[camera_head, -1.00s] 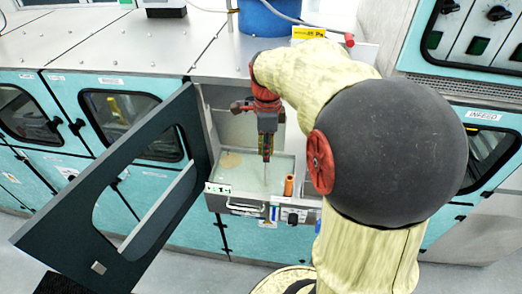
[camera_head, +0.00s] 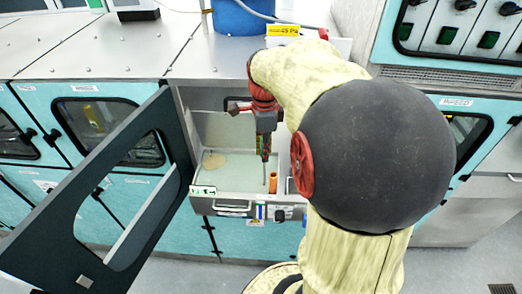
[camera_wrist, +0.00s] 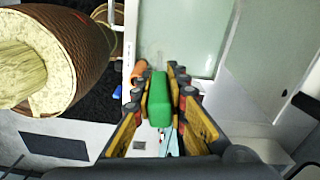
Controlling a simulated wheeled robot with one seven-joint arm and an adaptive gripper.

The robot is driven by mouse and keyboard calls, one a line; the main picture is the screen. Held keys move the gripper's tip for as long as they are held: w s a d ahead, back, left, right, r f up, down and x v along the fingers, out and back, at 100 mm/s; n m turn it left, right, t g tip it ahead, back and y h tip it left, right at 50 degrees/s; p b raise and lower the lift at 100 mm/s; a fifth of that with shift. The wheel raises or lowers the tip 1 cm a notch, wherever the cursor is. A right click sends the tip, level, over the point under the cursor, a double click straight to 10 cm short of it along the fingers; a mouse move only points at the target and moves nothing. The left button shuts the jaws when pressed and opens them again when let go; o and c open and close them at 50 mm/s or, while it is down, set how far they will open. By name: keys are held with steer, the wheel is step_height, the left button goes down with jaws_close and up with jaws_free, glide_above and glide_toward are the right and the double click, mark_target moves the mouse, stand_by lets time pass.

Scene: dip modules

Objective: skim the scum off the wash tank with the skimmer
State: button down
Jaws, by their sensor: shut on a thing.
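My gripper (camera_head: 265,148) is shut on the skimmer's green handle (camera_wrist: 159,98), which sits between both fingers in the wrist view. A thin pale rod of the skimmer (camera_head: 266,174) points down from the gripper over the right part of the wash tank. The skimmer's lower end is hard to make out. The wash tank (camera_head: 228,206) is an open bay with pale liquid. A tan scum patch (camera_head: 214,161) floats at its back left, apart from the skimmer and left of it. Tank liquid also shows in the wrist view (camera_wrist: 185,35).
An orange tube (camera_head: 273,182) stands by the tank's front right, close beside the rod. A dark open door (camera_head: 104,200) juts out left of the tank. A blue drum (camera_head: 238,18) and yellow sign (camera_head: 282,30) are on the worktop behind. My arm covers the right side.

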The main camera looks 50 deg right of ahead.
steer(key=shift+d, duration=0.1)
steer(key=w+d+p, duration=0.2)
steer(key=w+d, duration=0.2)
steer(key=d, duration=0.1)
steer(key=shift+w+d+r, duration=0.2)
steer(key=shift+w+d, duration=0.05)
stand_by(0.9)
